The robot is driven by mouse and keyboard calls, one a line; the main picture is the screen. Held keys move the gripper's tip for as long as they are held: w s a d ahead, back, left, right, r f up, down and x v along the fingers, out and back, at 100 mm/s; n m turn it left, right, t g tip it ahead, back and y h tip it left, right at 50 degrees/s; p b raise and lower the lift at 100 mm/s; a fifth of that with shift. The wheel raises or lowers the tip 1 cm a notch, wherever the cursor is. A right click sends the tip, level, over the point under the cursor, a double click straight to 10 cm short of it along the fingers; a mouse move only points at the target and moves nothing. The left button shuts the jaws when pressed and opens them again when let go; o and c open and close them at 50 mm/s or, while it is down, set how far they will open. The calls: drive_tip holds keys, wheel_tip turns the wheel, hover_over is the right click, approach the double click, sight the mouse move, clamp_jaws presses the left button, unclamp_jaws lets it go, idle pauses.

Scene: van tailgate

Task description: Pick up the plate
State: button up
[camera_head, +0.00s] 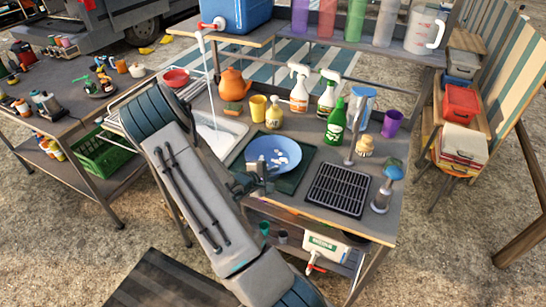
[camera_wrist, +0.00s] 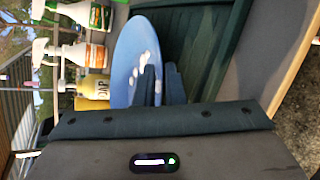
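The blue plate (camera_head: 283,146) rests at or just above the dark green mat (camera_head: 305,160) in the middle of the counter. White and pale specks lie on its face. It also shows in the wrist view (camera_wrist: 123,62), seen at a slant. My gripper (camera_head: 261,174) is at the plate's near edge. In the wrist view its two dark fingers (camera_wrist: 162,75) are close together, one over the plate's inside and one outside the rim. They look closed on the rim. The pinched part is hidden between the fingers.
A black grate (camera_head: 338,190) lies right of the mat. A sink (camera_head: 215,137) is to the left. Behind the plate stand a yellow cup (camera_head: 258,107), a yellow bottle (camera_head: 274,113), spray bottles (camera_head: 299,90) and a green bottle (camera_head: 335,122). A shelf overhangs the back.

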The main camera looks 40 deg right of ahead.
clamp_jaws()
drive_tip(key=shift+r, duration=0.1)
drive_tip(key=shift+r, duration=0.6)
drive_tip(key=r, duration=0.1)
drive_tip(key=s+r, duration=0.1)
drive_tip(key=r, duration=0.1)
drive_tip(key=shift+s+r, duration=0.1)
drive_tip(key=shift+r, duration=0.1)
drive_tip(key=s+r+p, duration=0.1)
drive_tip(key=s+r, duration=0.5)
drive_tip(key=s, duration=0.4)
drive_tip(key=shift+d+r+p, duration=0.15)
drive_tip(key=shift+d+p, duration=0.15)
drive_tip(key=shift+p, duration=0.05)
